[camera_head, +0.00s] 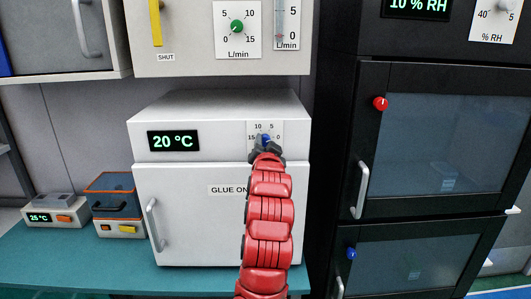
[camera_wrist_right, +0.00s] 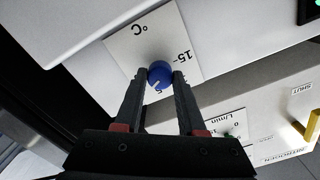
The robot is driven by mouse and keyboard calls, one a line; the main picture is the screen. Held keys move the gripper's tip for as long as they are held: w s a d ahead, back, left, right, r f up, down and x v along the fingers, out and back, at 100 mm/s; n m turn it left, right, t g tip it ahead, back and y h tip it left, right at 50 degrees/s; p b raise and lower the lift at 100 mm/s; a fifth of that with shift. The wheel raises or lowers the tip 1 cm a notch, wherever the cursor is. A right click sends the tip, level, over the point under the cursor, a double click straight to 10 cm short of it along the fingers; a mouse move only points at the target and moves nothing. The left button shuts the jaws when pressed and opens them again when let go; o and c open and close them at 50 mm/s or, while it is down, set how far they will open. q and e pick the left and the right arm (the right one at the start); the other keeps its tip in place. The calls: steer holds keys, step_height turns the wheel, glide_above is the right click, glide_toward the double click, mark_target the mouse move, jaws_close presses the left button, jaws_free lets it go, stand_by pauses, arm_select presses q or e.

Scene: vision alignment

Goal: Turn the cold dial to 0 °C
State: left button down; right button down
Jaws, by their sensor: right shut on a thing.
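The cold dial (camera_head: 265,138) is a small blue knob on a white scale plate on the front of a white cabinet (camera_head: 150,105). The cabinet's display (camera_head: 173,141) reads 20 °C. My right gripper (camera_head: 265,149) reaches the dial from the front, and its arm covers part of the cabinet door. In the right wrist view the two dark fingers (camera_wrist_right: 160,77) are shut on the sides of the blue dial (camera_wrist_right: 159,72), which shows a pale pointer mark. My left gripper is not in view.
A green flow dial (camera_head: 236,26) and a yellow lever (camera_head: 155,22) are on the unit above. A dark cabinet with a red knob (camera_head: 380,103) stands close on the right. Small devices (camera_head: 112,190) sit on the teal bench at left.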

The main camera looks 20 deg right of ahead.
steer(key=shift+f+m+b, duration=0.15)
steer(key=shift+m+b, duration=0.5)
steer(key=shift+m, duration=0.55)
steer(key=shift+m+b, duration=0.4)
steer(key=shift+m, duration=0.7)
steer(key=c, duration=0.5)
jaws_free()
steer(key=shift+s, duration=0.15)
